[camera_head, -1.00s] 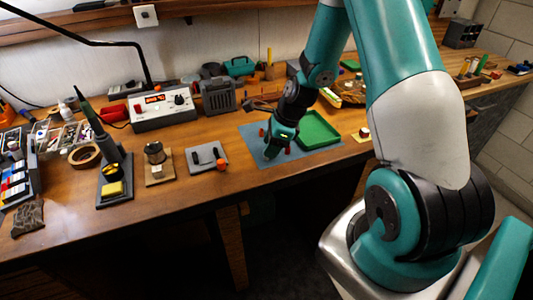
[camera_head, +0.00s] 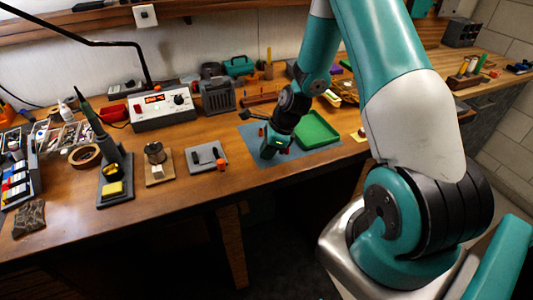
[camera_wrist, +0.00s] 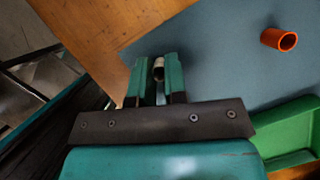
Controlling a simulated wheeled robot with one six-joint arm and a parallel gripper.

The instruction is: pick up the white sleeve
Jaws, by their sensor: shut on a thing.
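My gripper (camera_wrist: 158,72) is shut on a small pale sleeve (camera_wrist: 158,65), whose round end shows between the two teal fingers in the wrist view. The fingers hide most of the sleeve, and I cannot tell whether it touches the surface below. In the head view my gripper (camera_head: 270,153) is over the left part of the blue-grey mat (camera_head: 250,131), near the bench's front edge; the sleeve is hidden there.
An orange sleeve (camera_wrist: 279,39) lies on the mat, right of my gripper in the wrist view. A green tray (camera_head: 318,131) sits on the mat's right. A grey pad (camera_head: 194,160) with dark pieces and an orange-capped item (camera_head: 220,165) are to the left.

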